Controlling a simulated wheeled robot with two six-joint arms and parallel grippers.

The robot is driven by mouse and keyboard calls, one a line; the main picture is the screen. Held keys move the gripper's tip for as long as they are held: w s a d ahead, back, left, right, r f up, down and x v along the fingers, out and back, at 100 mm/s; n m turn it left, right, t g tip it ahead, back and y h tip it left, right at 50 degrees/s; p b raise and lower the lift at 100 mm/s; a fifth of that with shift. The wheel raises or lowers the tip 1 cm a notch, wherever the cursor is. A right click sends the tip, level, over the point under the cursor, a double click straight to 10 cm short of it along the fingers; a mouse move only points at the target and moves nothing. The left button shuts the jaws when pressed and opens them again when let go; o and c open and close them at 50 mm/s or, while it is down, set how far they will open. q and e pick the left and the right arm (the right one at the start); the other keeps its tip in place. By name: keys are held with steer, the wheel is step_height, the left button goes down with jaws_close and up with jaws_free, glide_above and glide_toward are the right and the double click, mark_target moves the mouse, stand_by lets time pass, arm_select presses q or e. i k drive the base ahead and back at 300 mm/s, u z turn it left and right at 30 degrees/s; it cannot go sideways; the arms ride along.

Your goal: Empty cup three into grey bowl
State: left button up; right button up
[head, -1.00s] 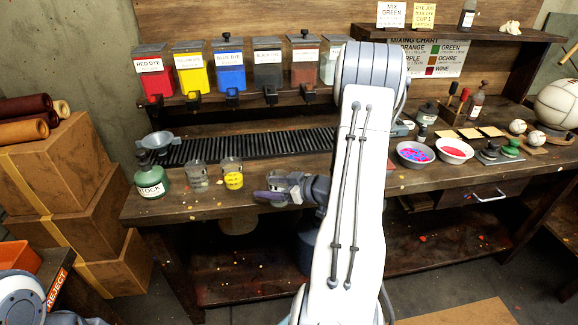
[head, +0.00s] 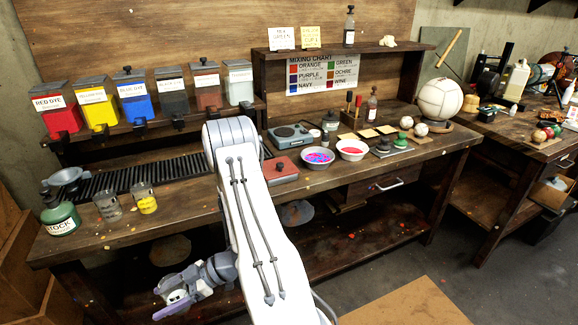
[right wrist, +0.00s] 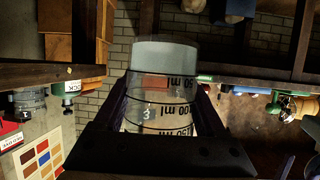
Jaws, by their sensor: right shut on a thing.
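My right gripper (head: 172,292) is shut on a clear cup marked 3 (right wrist: 150,112), with black ml lines. The gripper is low, in front of the bench's front edge, and the cup shows only as a small pale shape in the head view (head: 178,296). On the bench, a greyish bowl (head: 305,163) holds blue and pink stuff. Beside it, a whiter bowl (head: 340,153) holds red. Both are up and to the right of my gripper, well apart from it. My left gripper is out of view.
Two clear cups, one empty-looking (head: 107,206) and one with yellow (head: 145,198), stand near the green stock bottle (head: 60,216). A red-brown box (head: 281,171) and a grey scale-like device (head: 291,136) are left of the bowls.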

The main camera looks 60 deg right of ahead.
mark_target(315, 158)
steer(key=k, duration=0.4)
steer(key=u, duration=0.2)
steer(key=i, duration=0.5)
steer(key=z, duration=0.7)
steer(key=i, duration=0.55)
steer(key=z, duration=0.7)
